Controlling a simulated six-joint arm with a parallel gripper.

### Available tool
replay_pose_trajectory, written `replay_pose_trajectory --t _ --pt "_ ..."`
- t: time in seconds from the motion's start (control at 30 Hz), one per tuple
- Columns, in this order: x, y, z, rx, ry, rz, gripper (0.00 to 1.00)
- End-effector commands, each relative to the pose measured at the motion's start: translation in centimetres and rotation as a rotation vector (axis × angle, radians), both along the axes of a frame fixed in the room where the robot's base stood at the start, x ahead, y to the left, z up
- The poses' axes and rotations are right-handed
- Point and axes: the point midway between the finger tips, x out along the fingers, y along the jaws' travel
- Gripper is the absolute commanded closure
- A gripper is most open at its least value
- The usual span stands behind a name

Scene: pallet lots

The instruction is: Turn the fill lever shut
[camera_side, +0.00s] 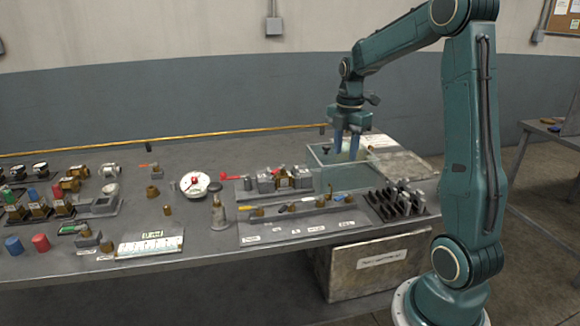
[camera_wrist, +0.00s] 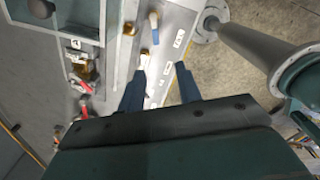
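The valve block (camera_side: 283,178) sits behind the tool tray, with brass and grey bodies. Red handles also show in the wrist view, one at the left (camera_wrist: 82,86). I cannot tell which is the fill lever. My gripper (camera_side: 346,152) points down at the clear-walled tank (camera_side: 325,180), right of the valve block and apart from the levers. In the wrist view its two fingers (camera_wrist: 161,76) are spread with nothing visibly held.
A tool tray (camera_side: 290,231) with several small handled tools lies in front of the valve block. A rack of dark upright plates (camera_side: 397,203) stands at the right. A white round gauge (camera_side: 194,184) and a grey cone-shaped post (camera_side: 218,213) stand left of the block.

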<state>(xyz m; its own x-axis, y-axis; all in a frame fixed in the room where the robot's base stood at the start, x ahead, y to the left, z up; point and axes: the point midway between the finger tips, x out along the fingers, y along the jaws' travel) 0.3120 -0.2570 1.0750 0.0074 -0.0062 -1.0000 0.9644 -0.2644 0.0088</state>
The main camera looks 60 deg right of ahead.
Motion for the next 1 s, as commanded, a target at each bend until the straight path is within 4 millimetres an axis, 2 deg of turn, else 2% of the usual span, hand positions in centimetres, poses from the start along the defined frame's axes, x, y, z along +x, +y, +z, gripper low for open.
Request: replay_pose_trajectory --t 1.0 --pt "-0.8 6.5 3.7 -0.022 -0.099 -0.561 0.66"
